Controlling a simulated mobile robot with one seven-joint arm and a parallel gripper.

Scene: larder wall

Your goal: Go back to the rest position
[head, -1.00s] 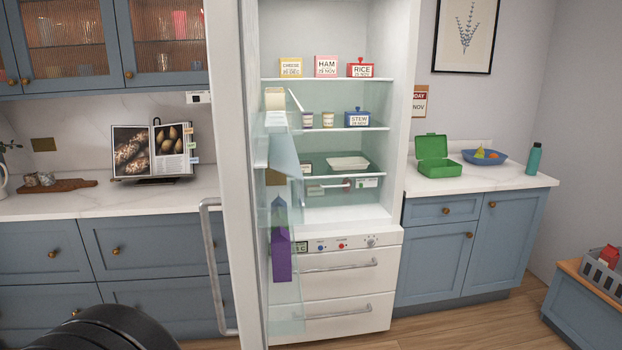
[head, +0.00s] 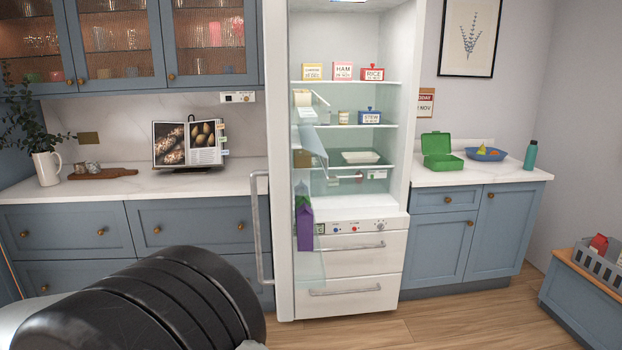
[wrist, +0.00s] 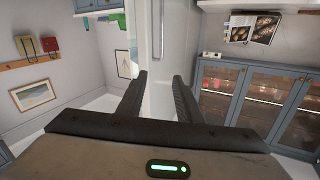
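My gripper (wrist: 158,95) shows in the wrist view with its two dark fingers apart and nothing between them. The edge of the white fridge door (wrist: 158,60) lies beyond the fingers in that view; I cannot tell how far off. In the head view a dark rounded part of my arm fills the lower left, and the fingers are out of sight. The fridge (head: 398,190) stands open, with its door (head: 277,200) swung toward me and a long metal handle (head: 256,230) on its left side.
Food boxes such as the ham box (head: 343,71) stand on the fridge shelves. A purple carton (head: 304,228) sits in the door. The counter at right holds a green lunch box (head: 442,160), a blue bowl (head: 486,154) and a teal bottle (head: 530,155). The floor (head: 450,315) before the fridge is clear.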

